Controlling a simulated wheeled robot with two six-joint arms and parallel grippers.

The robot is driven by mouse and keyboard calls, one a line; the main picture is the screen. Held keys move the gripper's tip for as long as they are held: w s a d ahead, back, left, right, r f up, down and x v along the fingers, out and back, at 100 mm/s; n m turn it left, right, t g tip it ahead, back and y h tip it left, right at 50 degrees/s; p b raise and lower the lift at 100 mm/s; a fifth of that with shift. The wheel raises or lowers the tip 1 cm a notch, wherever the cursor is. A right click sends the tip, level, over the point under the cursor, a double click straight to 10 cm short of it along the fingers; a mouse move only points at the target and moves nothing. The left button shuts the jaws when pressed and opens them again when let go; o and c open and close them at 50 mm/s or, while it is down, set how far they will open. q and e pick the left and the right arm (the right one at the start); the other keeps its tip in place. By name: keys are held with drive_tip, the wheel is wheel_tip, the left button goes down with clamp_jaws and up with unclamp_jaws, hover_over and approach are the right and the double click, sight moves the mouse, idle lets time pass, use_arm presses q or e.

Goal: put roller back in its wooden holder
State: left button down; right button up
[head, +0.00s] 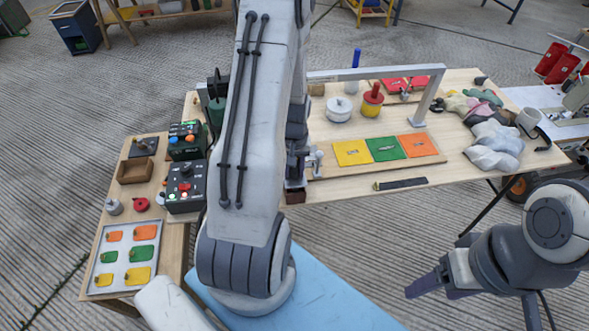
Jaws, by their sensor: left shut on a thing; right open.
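My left arm comes down across the middle of the head view and hides much of the table's left part. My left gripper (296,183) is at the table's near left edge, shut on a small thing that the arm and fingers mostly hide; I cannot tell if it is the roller. A small dark brown block (294,197) shows just below the fingers. I cannot make out the roller or its wooden holder for certain. My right gripper (438,288) is open and empty at the lower right, over the floor and away from the table.
The wooden table (450,180) holds a board with yellow, green and orange squares (386,149), a grey frame (425,95), a white round pot (339,108), a red-yellow one (372,101) and crumpled cloth (494,146). A side table (172,265) carries control boxes (186,184) and a card tray (125,256).

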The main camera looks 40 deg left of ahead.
sight(294, 177)
use_arm(q)
drive_tip(key=shift+f+b, duration=0.45)
drive_tip(key=shift+f, duration=0.25)
drive_tip(key=shift+f, duration=0.35)
drive_tip(key=shift+f+b, duration=0.6)
drive_tip(key=shift+b, duration=0.05)
unclamp_jaws()
idle(0.5)
drive_tip(key=shift+r, duration=0.1)
drive_tip(key=shift+r+p, duration=3.5)
drive_tip(key=shift+r, duration=0.45)
